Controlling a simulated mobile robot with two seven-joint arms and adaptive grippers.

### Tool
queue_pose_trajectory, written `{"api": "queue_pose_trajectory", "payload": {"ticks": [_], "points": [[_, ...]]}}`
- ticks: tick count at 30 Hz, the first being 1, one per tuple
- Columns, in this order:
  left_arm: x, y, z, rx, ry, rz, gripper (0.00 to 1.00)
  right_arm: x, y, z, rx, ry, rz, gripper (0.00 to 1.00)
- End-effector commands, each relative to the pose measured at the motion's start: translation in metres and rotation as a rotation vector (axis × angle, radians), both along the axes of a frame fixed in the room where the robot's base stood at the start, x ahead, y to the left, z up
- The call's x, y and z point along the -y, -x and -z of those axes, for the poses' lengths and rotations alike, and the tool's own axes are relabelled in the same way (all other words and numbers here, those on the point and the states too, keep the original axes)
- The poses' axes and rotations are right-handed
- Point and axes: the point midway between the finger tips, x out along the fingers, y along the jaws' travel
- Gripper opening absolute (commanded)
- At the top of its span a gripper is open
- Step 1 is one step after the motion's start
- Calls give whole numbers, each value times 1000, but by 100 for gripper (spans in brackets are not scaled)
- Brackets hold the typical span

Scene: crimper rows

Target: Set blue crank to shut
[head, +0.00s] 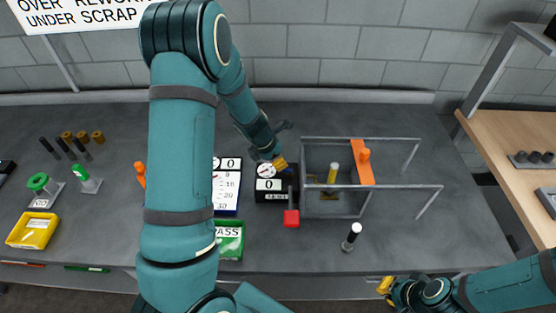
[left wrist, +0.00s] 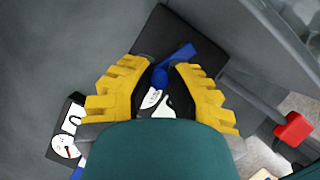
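The blue crank (left wrist: 162,77) shows in the left wrist view on a black plate (left wrist: 160,32), its arm slanting to the upper right. A white marking (left wrist: 152,98) lies beside it, partly hidden. My left gripper (left wrist: 170,68) is open, with a yellow finger on either side of the crank; I cannot tell whether they touch it. In the head view my left gripper (head: 279,162) is above the black box (head: 271,190) with a dial, and the crank cannot be made out there. My right gripper (head: 386,285) is at the bench's front edge; its opening is unclear.
A red handle (head: 291,218) stands in front of the box. A grey metal frame (head: 310,178) with an orange bar (head: 361,165) is to its right. A black-and-white knob (head: 351,237) stands nearer. A white board (head: 227,185) and green PASS tray (head: 229,240) are left.

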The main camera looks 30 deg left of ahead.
Motion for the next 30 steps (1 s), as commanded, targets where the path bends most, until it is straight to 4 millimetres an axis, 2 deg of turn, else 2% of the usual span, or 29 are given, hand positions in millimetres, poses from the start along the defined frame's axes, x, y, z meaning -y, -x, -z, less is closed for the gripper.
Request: {"api": "queue_pose_trajectory", "payload": {"ticks": [14,20,30], "points": [[0,-2,0,-2,1,59,0,0,0,-4,0,0,-1,0],[-1,-8,0,-2,1,187,0,0,0,-10,0,-1,-2,0],[2,-20,1,-1,1,500,0,0,-1,-15,-1,-1,-4,0]]}}
